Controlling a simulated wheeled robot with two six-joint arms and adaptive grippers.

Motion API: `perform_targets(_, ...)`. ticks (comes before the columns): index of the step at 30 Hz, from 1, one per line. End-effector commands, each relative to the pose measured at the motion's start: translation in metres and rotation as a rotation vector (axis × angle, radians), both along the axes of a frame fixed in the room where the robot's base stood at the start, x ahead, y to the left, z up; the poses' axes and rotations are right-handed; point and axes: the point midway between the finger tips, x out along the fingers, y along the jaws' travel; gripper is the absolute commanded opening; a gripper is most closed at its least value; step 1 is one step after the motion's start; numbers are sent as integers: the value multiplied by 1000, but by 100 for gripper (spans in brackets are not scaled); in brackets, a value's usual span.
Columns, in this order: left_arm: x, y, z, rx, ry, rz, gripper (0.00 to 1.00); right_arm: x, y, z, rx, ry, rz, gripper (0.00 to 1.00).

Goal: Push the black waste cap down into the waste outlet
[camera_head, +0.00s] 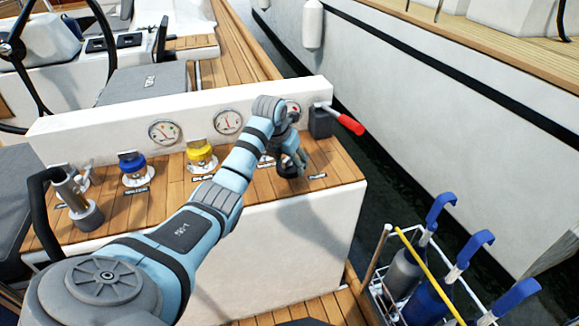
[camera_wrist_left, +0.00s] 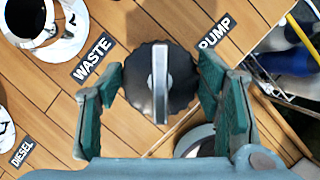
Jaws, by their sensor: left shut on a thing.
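My left gripper (camera_head: 290,168) is at the right end of the wooden ledge. In the left wrist view, my left gripper (camera_wrist_left: 160,85) is shut on the black waste cap (camera_wrist_left: 133,82), one finger on each side. The cap is round with a ridged edge and a silver bar across its top. The waste outlet (camera_wrist_left: 68,32), a pale ring around a dark opening, is cut off at the top left, apart from the cap. I cannot tell the cap's height. My right gripper is not in view.
A yellow cap (camera_head: 201,157) and a blue cap (camera_head: 133,168) stand left along the ledge. Behind is a white panel with gauges (camera_head: 228,121). A red-handled lever (camera_head: 345,122) sits at its right end. A bottle rack (camera_head: 385,290) stands lower right.

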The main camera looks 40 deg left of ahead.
Motion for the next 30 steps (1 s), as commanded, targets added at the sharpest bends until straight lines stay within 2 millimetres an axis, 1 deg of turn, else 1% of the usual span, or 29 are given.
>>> perform_targets(5,1,1,56,1,-7,0,21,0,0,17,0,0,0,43)
perform_targets(6,1,1,72,1,-8,0,21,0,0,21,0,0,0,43)
perform_targets(9,1,0,113,0,-7,0,21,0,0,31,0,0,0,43)
perform_targets(12,1,0,144,0,-5,0,21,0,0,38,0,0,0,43)
perform_targets(13,1,0,152,0,-5,0,21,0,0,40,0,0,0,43)
perform_targets(16,1,0,171,0,-3,0,21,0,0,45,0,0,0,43)
perform_targets(21,0,0,191,1,-1,-1,21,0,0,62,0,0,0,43)
perform_targets(30,0,0,211,0,0,-1,21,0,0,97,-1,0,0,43)
